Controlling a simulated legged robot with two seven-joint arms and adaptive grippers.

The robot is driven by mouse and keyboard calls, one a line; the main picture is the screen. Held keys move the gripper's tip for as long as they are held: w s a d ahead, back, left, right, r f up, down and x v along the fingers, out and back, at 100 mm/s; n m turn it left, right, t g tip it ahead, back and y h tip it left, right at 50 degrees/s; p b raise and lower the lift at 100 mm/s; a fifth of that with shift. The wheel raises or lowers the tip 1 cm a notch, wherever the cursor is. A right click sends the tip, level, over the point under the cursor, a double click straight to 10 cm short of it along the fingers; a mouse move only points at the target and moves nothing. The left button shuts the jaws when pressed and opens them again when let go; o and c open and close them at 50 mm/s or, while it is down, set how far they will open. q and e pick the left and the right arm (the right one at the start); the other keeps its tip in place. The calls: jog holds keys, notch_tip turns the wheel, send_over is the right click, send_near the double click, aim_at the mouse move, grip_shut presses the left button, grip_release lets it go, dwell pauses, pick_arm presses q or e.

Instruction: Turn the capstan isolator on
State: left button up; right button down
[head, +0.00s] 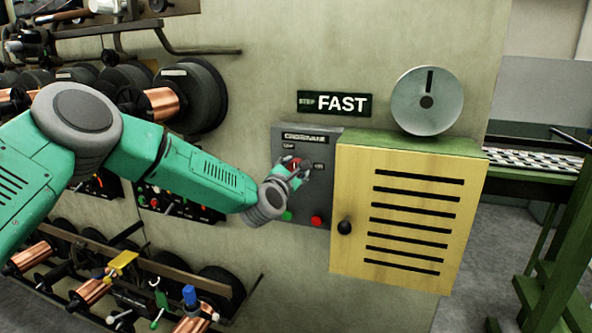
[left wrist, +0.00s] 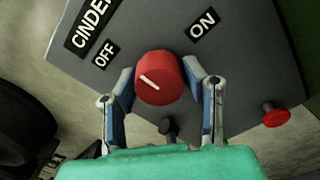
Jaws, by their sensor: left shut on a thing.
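A red rotary knob (left wrist: 158,82) with a white pointer line sits on a grey control panel (left wrist: 240,70). Its line points up-left toward the OFF label (left wrist: 105,55); the ON label (left wrist: 203,25) is up-right. My left gripper (left wrist: 160,88) is shut on the knob, one finger on each side. In the head view the left gripper (head: 293,172) reaches the panel (head: 305,143) from the left, and the knob (head: 290,161) is partly hidden by the fingers. The panel's nameplate is cut off in the wrist view, starting "CINDE". My right gripper is not in view.
A green button (head: 287,216) and a red button (head: 317,221) sit low on the panel. A yellow slatted cabinet door (head: 400,215) with a black knob (head: 345,227) stands close to the right. Copper wire spools (head: 165,102) fill the left. A FAST sign (head: 335,103) hangs above.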

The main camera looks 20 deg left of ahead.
pick_arm(q)
jog(key=shift+f, duration=0.1)
jog(key=m+b, duration=0.1)
jog(key=m, duration=0.3)
jog(key=shift+b, duration=0.35)
jog(key=m, duration=0.3)
jog(key=shift+m+b, duration=0.3)
jog(key=shift+b, duration=0.05)
jog(key=m, duration=0.5)
jog(key=shift+d+f+m, duration=0.1)
jog(key=shift+m, duration=0.2)
jog(key=m, duration=0.4)
jog(key=shift+s+f+m, duration=0.1)
jog(key=shift+f+m, duration=0.05)
jog(key=shift+m, duration=0.15)
jog(key=shift+f, duration=0.1)
jog(key=o, duration=1.2)
jog(key=shift+c, duration=0.2)
jog(key=shift+r, duration=0.25)
